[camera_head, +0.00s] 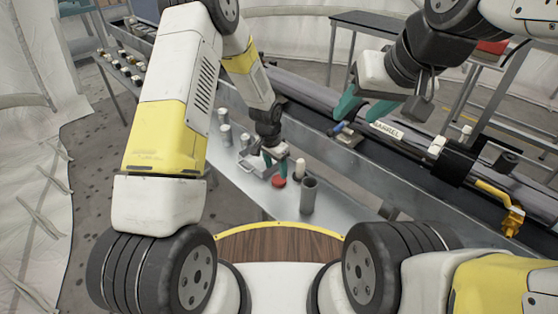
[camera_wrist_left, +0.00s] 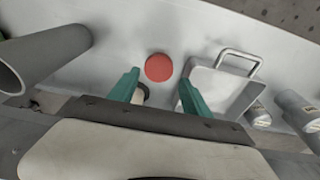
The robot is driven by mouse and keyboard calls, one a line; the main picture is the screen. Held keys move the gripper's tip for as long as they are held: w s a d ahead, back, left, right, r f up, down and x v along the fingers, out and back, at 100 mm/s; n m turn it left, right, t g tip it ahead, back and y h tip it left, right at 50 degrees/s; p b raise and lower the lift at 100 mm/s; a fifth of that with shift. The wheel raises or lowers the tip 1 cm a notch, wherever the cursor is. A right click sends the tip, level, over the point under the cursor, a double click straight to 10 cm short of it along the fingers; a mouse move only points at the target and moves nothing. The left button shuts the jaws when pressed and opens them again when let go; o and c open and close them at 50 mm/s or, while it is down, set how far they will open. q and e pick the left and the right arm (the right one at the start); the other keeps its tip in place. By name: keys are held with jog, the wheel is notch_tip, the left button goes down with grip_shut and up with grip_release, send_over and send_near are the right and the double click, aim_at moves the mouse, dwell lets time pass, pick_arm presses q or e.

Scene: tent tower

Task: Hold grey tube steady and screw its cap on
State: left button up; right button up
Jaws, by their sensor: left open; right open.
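The grey tube (camera_head: 308,196) stands upright and open-topped on the metal bench. It also shows at the left of the left wrist view (camera_wrist_left: 50,55). A red round piece, seemingly its cap (camera_head: 279,182), lies on the bench just left of the tube, apart from it. In the left wrist view the red cap (camera_wrist_left: 159,67) lies just past and between my fingertips. My left gripper (camera_head: 274,158) is open and empty, with teal fingers above the cap. My right gripper (camera_head: 365,106) is open and empty, raised over the long barrel, away from the tube.
A small white cylinder (camera_head: 300,168) stands behind the cap. A metal tray with a handle (camera_wrist_left: 218,88) lies beside the cap, with several grey cylinders (camera_head: 226,134) further left. A long grey barrel (camera_head: 330,105) runs behind the bench. The bench in front of the cap is clear.

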aim_at(279, 179)
pick_arm(q)
jog(key=shift+f, duration=0.2)
jog(key=shift+f, duration=0.15)
jog(key=f, duration=0.3)
jog(key=d+f, duration=0.1)
jog(key=f, duration=0.1)
jog(key=shift+w, duration=0.35)
jog(key=shift+r, duration=0.1)
jog(key=c, duration=1)
